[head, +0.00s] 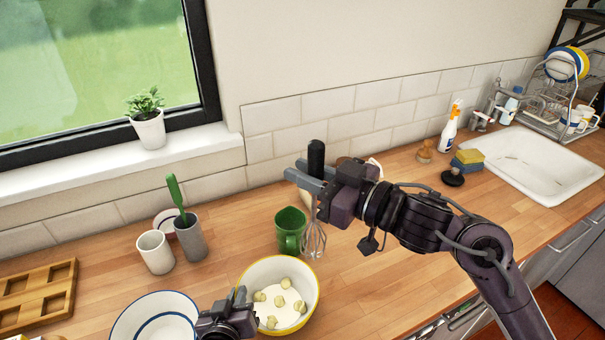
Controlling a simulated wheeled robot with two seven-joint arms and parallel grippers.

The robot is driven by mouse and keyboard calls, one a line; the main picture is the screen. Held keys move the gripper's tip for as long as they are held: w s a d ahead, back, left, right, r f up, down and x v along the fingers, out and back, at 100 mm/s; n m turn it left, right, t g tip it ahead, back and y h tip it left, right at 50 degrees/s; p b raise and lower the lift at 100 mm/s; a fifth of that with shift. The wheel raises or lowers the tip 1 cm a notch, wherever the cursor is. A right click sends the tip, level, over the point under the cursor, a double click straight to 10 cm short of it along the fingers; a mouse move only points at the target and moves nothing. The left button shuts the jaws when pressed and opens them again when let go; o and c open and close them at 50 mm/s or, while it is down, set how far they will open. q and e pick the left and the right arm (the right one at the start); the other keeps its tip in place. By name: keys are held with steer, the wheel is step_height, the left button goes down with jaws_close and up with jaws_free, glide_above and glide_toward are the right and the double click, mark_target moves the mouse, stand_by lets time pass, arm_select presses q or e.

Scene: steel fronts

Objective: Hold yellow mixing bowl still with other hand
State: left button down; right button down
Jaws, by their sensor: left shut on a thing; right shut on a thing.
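The yellow mixing bowl (309,275) stands on the wooden counter at the bottom centre, with a yellow rim, a pale inside and several pale yellow lumps in it. My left gripper (240,297) is shut on the bowl's left rim; its lower part is cut off by the picture edge. My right gripper (309,178) is shut on the black handle of a whisk (316,238). The whisk hangs upright, wires down, behind and to the upper right of the bowl, outside it.
A green mug (289,231) stands just behind the bowl. A white bowl with blue rings (150,308) lies left of it.

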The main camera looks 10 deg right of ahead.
arm_select(q)
steer(key=c, duration=1.5)
jaws_free()
steer(key=shift+f, duration=0.15)
steer(key=shift+o, duration=0.2)
